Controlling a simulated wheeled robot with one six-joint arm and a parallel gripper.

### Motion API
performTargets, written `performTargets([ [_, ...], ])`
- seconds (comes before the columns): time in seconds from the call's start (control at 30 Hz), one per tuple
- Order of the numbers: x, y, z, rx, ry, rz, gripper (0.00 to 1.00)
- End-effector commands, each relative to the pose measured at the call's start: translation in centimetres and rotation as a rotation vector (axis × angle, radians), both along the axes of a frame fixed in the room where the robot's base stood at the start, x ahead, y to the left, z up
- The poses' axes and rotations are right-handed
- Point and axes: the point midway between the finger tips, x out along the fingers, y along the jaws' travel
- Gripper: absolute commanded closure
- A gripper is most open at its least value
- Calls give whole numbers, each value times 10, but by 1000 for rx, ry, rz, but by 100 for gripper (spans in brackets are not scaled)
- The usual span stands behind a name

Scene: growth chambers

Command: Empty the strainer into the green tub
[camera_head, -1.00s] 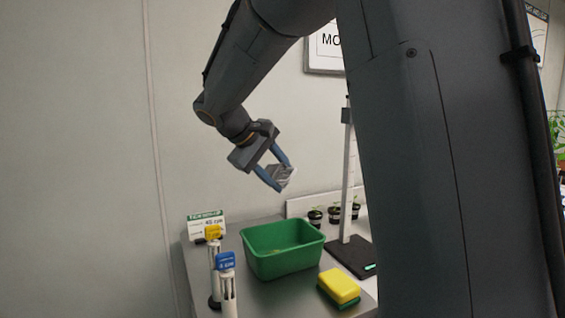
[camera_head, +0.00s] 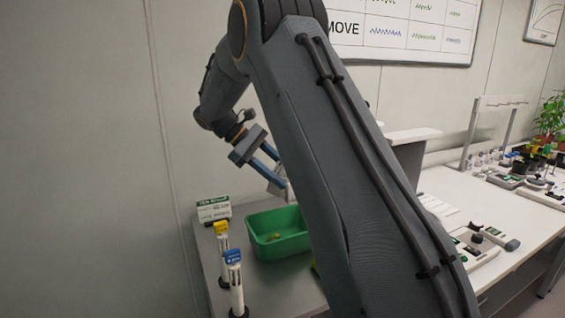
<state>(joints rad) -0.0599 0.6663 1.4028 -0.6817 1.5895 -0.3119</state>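The green tub (camera_head: 262,250) stands on the grey bench, with its right part hidden behind my arm. A little yellow-green matter lies on its floor. My gripper (camera_head: 283,174) is above the tub, pointing down and to the right, with its blue fingers around a small silvery-grey piece, which I take to be the strainer (camera_head: 291,193). Only a sliver of it shows beside my arm, so its tilt and whatever is in it cannot be told. It is above the tub's back rim and apart from it.
Two white upright tools, one with a yellow top (camera_head: 221,236) and one with a blue top (camera_head: 234,270), stand left of the tub. A small sign (camera_head: 214,208) is behind them. A white bench (camera_head: 530,210) with instruments and plants is at the right.

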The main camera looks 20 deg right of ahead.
Motion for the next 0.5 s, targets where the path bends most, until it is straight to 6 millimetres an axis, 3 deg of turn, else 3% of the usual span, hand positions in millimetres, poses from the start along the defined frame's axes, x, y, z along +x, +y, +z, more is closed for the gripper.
performTargets([
  [0.5,-1,0,-3,1,468,-1,85],
])
